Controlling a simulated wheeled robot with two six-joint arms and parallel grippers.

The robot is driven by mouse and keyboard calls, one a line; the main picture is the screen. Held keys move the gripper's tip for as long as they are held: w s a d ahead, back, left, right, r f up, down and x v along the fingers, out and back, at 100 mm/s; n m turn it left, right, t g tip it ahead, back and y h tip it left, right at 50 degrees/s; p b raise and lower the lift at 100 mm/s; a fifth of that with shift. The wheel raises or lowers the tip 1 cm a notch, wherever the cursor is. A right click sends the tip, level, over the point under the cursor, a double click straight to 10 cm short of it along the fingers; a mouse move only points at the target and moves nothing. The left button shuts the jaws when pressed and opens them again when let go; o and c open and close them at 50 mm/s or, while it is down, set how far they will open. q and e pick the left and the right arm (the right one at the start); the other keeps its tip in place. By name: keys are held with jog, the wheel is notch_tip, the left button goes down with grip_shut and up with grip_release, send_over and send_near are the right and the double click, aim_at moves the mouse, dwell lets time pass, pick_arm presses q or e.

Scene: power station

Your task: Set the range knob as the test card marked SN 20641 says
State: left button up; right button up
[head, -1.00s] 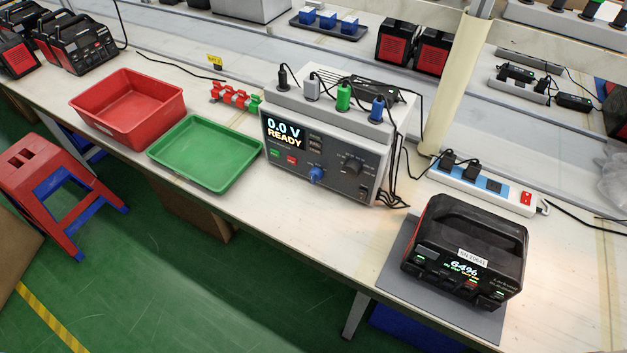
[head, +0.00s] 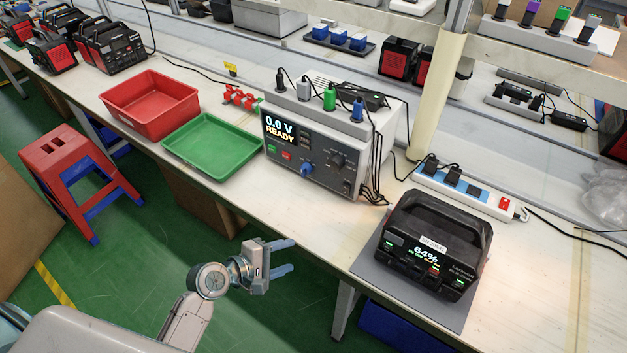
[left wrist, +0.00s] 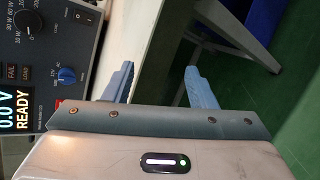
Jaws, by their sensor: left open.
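The grey tester (head: 312,165) stands on the bench, its display reading 0.0 V READY. Its front has a blue knob (head: 307,169) and a black knob (head: 338,159). The left wrist view shows the blue knob (left wrist: 67,76) beside 12V and AC marks, and the black knob (left wrist: 26,23) among watt marks. I cannot tell which is called range. A black power station (head: 432,245) shows 64% and bears a white serial label (head: 433,243). I make out no separate test card. My left gripper (head: 288,256) is open and empty, in front of the bench, apart from the tester.
A green tray (head: 212,146) and a red bin (head: 150,104) sit left of the tester. Plugs and cables crowd its top and right side. A power strip (head: 465,188) lies behind the power station. A red stool (head: 75,165) stands on the floor.

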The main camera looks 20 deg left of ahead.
pick_arm(q)
jog(key=w+r+n+t, duration=0.1)
jog(key=n, duration=0.1)
jog(key=w+r+n+h, duration=0.1)
jog(key=w+r+n, duration=0.1)
jog(key=w+r+n+t, duration=0.1)
jog(key=n, duration=0.1)
jog(key=shift+w+a+r+t, duration=0.2)
jog(key=shift+a+t, duration=0.1)
jog(key=shift+a, duration=0.05)
jog(key=n+t+y, duration=0.2)
jog(key=n+t, duration=0.2)
jog(key=n, duration=0.8)
send_near(302, 174)
jog(key=shift+s+a+f, duration=0.2)
jog(key=shift+s+a, duration=0.1)
jog(key=shift+s, duration=0.4)
jog(key=shift+w+n, duration=0.3)
jog(key=shift+w, duration=0.05)
jog(key=p+x, duration=0.1)
jog(key=x, duration=0.8)
jog(key=shift+w+r+p, duration=0.1)
jog(key=shift+r+p, duration=0.1)
jog(key=shift+p, duration=0.1)
jog(key=shift+w+d, duration=0.25)
jog(key=shift+w, duration=0.15)
pick_arm(e)
jog(key=shift+s+a+r, duration=0.15)
jog(key=shift+r, duration=0.6)
